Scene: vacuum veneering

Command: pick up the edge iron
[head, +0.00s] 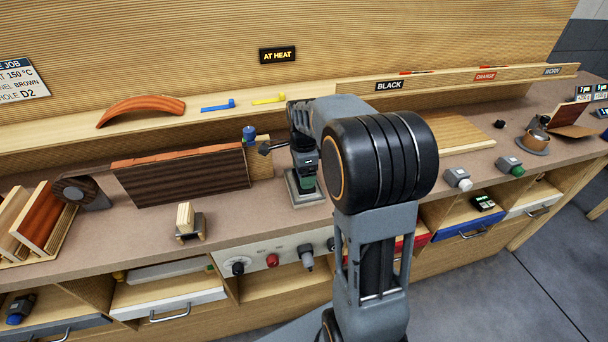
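A dark green and black upright body (306,178), which looks like the edge iron, stands on a square grey base (309,199) at the middle of the bench. My arm reaches over from the right and comes down at this body. My gripper (303,150) is at or just above its top, largely hidden behind my own arm and blended with the dark shapes there. I cannot tell whether its fingers are apart, touching the body or closed on it.
A dark striped panel (180,177) with a reddish top edge stands left of the base. A small wooden block on a dark holder (187,220) sits near the front edge. A curved reddish piece (141,109) lies on the back ledge. A pale board (450,134) lies to the right.

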